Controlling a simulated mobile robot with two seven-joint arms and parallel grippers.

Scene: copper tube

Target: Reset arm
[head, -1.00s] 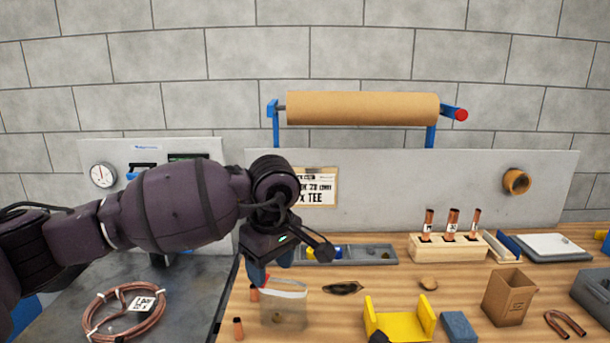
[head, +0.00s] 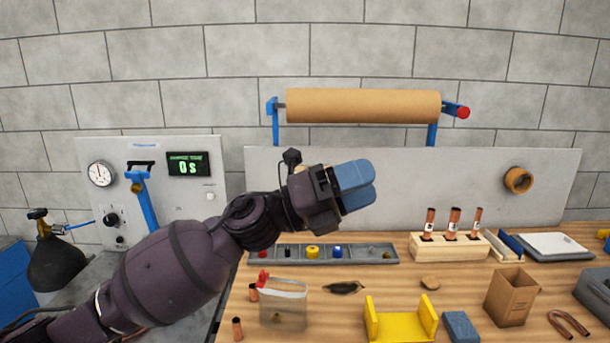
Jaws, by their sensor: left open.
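My left arm comes in from the lower left. Its gripper (head: 357,186) is raised above the back of the wooden bench, in front of the grey back panel, with its blue fingers pointing right. It is open and holds nothing that I can see. The fingers overlap each other in this view, so the gap between them is hidden. My right gripper is not in view.
Below the gripper are a parts tray (head: 366,254), a clear bag (head: 284,303) and a yellow cradle (head: 401,322). A wooden block (head: 450,247) holds copper tubes. A paper roll (head: 363,106) hangs behind. A control panel (head: 155,190) stands left.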

